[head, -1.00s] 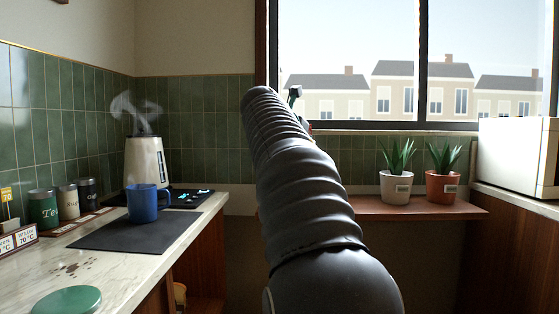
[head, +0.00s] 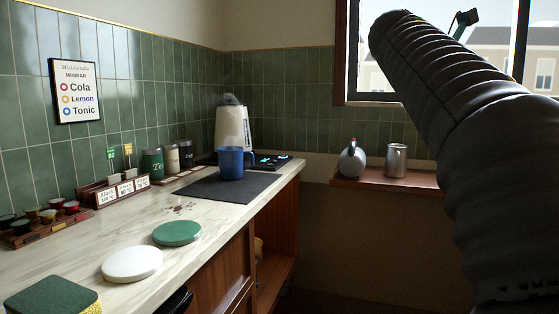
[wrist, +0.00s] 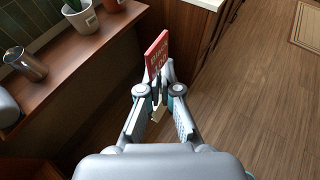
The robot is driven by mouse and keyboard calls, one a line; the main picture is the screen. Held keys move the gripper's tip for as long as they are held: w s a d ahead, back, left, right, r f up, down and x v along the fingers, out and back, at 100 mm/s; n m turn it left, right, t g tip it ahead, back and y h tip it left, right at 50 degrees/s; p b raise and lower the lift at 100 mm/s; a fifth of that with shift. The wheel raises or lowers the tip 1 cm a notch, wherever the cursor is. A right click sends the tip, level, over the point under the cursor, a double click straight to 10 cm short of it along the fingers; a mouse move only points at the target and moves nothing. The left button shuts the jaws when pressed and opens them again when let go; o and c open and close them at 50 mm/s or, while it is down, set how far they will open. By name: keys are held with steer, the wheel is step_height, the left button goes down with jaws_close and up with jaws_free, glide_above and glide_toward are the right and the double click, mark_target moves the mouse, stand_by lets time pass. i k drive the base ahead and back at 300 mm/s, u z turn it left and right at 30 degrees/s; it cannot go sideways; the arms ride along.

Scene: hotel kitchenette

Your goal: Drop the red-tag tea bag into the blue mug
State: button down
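The blue mug (head: 230,163) stands upright on a dark mat (head: 215,188) on the counter, in front of a cream kettle (head: 232,128). My gripper (wrist: 160,80) is shut on the red-tag tea bag in the wrist view. Its red tag (wrist: 156,56) stands up between the fingertips, and a small pale piece, perhaps the bag, shows below them. In the head view my gripper (head: 465,20) is at the upper right before the window, far from the mug. The tag cannot be made out there. The mug is not in the wrist view.
A rack with a green and a yellow tag (head: 120,180) and several canisters (head: 153,162) stand left of the mug. Green (head: 177,232) and white (head: 132,264) discs lie on the nearer counter. A wooden shelf (head: 345,180) holds a round pot (head: 352,162) and metal tin (head: 396,160).

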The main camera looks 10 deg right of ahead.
mark_target(233, 177)
steer(key=z, duration=0.7)
steer(key=i, duration=1.9)
steer(key=u, duration=3.3)
